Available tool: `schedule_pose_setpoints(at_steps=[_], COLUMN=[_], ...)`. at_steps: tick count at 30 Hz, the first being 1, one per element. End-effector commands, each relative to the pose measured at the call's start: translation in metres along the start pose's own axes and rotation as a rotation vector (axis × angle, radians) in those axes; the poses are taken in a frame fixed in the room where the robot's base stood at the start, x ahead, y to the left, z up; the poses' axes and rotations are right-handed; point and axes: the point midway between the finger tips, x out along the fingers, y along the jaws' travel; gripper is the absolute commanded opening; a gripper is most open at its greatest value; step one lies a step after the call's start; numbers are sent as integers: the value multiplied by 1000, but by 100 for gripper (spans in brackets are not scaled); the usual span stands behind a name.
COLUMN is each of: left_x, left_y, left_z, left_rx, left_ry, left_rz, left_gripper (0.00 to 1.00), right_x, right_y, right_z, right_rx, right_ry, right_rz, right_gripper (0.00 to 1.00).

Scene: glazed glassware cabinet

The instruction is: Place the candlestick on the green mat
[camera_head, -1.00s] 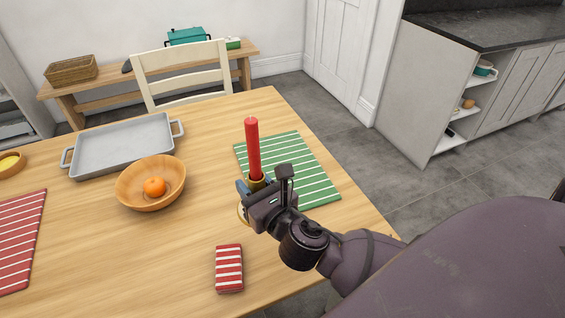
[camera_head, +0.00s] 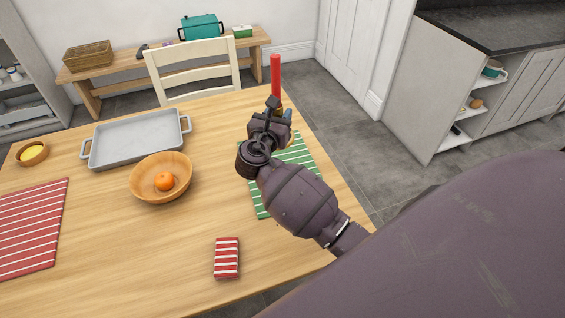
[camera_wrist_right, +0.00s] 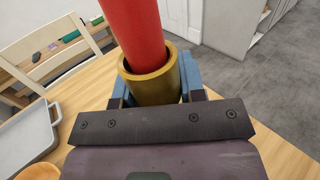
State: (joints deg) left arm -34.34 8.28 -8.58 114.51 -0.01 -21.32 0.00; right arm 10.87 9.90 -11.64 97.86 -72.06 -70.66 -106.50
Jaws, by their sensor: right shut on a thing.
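The candlestick holds a red candle (camera_head: 275,76), upright in the head view. Its brass cup (camera_wrist_right: 152,80) shows large in the right wrist view, between the blue fingers. My right gripper (camera_head: 284,114) is shut on the candlestick near the far edge of the table. The gripper and forearm hide the candlestick's base, so I cannot tell whether it touches anything. The green mat (camera_head: 262,203) with white stripes lies under and beside my right arm, partly covered by it. My left gripper is not in view.
A wooden bowl (camera_head: 143,186) with an orange (camera_head: 165,180) and a grey tray (camera_head: 97,151) stand left of the arm. A folded red striped napkin (camera_head: 227,258) lies at the front. A red mat (camera_head: 30,225) lies at left. A white chair (camera_head: 190,55) stands behind.

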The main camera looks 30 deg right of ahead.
Motion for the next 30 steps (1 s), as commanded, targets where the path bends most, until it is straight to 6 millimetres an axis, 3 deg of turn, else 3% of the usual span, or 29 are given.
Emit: schedule_pose_setpoints(at_steps=[4, 8, 30], left_x=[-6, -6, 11], left_y=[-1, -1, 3], left_z=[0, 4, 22], left_rx=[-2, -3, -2], left_ry=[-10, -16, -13], left_rz=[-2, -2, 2], left_gripper=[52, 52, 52], right_x=[4, 5, 5], right_y=[-1, -2, -2], right_z=[4, -5, -145], right_rx=[2, 0, -1], right_ry=[-2, -2, -3], right_rz=[-71, -91, -89], right_gripper=[0, 0, 0])
